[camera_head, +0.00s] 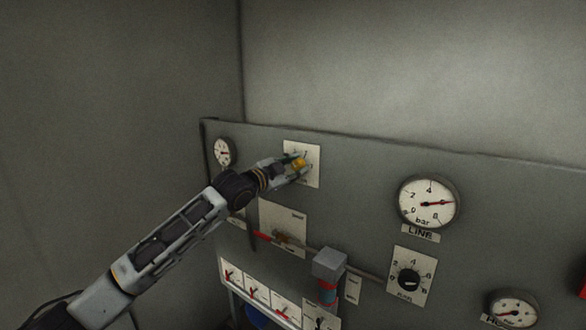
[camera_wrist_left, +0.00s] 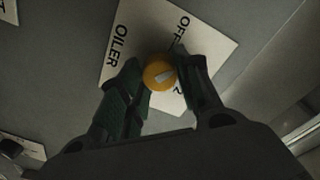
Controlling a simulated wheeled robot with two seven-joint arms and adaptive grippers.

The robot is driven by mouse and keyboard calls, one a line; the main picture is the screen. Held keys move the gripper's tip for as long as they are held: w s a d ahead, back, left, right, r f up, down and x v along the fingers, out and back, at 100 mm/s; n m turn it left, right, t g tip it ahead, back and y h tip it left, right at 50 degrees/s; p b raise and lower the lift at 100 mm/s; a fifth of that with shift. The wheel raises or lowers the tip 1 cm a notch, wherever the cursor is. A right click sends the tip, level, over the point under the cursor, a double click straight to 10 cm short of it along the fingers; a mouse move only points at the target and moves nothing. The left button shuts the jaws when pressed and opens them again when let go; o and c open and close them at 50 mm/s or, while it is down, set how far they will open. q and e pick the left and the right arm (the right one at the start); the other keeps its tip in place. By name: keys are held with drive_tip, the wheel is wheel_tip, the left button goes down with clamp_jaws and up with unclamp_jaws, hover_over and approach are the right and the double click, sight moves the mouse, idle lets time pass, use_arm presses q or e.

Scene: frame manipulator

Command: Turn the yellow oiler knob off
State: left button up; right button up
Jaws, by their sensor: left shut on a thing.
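The yellow oiler knob (camera_head: 299,163) sits on a white plate (camera_head: 314,176) at the upper left of the grey panel. In the left wrist view the knob (camera_wrist_left: 158,74) is round with a pale pointer mark, and its plate (camera_wrist_left: 141,28) reads OILER and OFF. The pointer mark lies slanted; I cannot tell exactly which setting it points to. My left gripper (camera_head: 293,167) reaches in from the left and is shut on the knob, with one dark green finger on each side of it (camera_wrist_left: 157,85). The fingers hide part of the plate's scale. My right gripper is not in view.
A small gauge (camera_head: 224,152) is left of the oiler plate. A LINE gauge (camera_head: 429,201) and a black knob (camera_head: 408,281) are to the right. Below my arm are a red-handled valve (camera_head: 283,239), a grey block on a pipe (camera_head: 329,263) and several switches (camera_head: 256,292).

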use_arm(q)
drive_tip(key=n, duration=0.5)
drive_tip(key=shift+f+n, duration=0.1)
drive_tip(key=shift+n, duration=0.8)
drive_tip(key=o, duration=1)
drive_tip(key=shift+o, duration=0.2)
drive_tip(key=shift+s+a, duration=0.1)
drive_tip(key=shift+s, duration=0.05)
drive_tip(key=v, duration=1.1)
drive_tip(key=shift+s+a, duration=0.2)
drive_tip(key=shift+s, duration=0.1)
drive_tip(key=shift+f, duration=0.1)
